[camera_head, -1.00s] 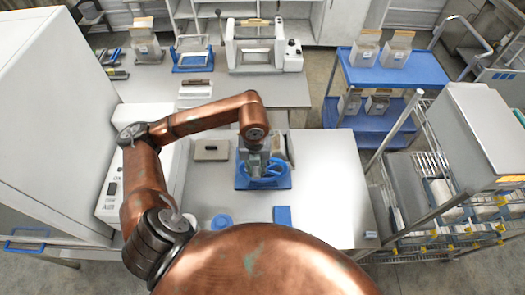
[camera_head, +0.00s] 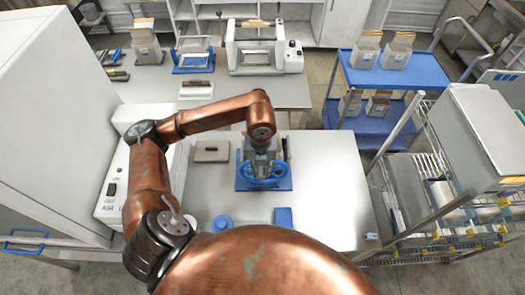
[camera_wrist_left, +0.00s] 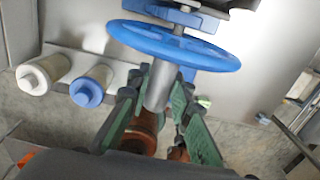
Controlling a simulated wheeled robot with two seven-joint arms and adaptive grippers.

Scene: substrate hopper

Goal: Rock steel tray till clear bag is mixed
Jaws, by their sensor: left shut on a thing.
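My left gripper (camera_head: 262,158) reaches down over a blue handwheel (camera_head: 265,182) on a blue-based device on the near table. In the left wrist view the gripper (camera_wrist_left: 157,95) is shut on a grey cylindrical handle (camera_wrist_left: 159,84) that stands out from the blue wheel (camera_wrist_left: 180,46). The gripper and forearm partly hide the device in the head view. I cannot tell for certain which thing is the steel tray, and no clear bag shows near the wheel. My right gripper is not in view.
A flat grey-beige item (camera_head: 211,151) lies left of the wheel. A blue round item (camera_head: 221,223) and a blue block (camera_head: 283,217) lie nearer. The table's right part (camera_head: 335,190) is clear. Bags (camera_head: 396,53) stand on a blue cart (camera_head: 400,72); a wire rack (camera_head: 410,190) is at the right.

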